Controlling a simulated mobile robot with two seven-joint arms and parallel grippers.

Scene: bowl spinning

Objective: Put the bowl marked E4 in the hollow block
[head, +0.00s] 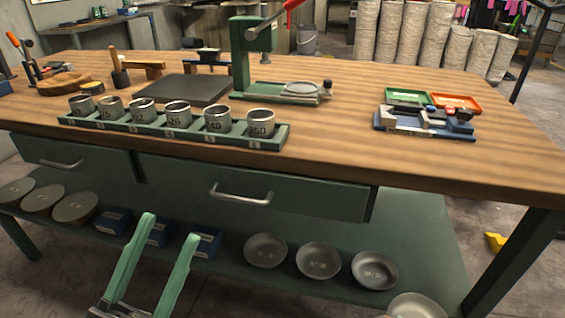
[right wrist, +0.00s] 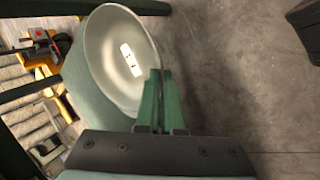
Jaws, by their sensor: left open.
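A grey metal bowl with a small white label (right wrist: 105,57) fills the upper middle of the right wrist view; its mark is too small to read. My right gripper (right wrist: 160,85) has its green fingers close together on the bowl's right rim. A pale bowl (head: 416,306), cut by the bottom edge of the head view, appears to be this one. Several similar bowls, including one (head: 265,251), rest on the lower shelf. My left gripper (head: 168,232) is open and empty in front of the shelf. A round wooden block (head: 62,84) lies at the bench's left; I cannot tell if it is hollow.
The wooden bench top (head: 340,130) carries a green rack (head: 78,122) of numbered metal cups, a dark plate (head: 185,90), a green press (head: 242,65) and a blue tool tray (head: 425,131). Discs and blue boxes (head: 113,221) lie on the lower shelf. The bench's front right is clear.

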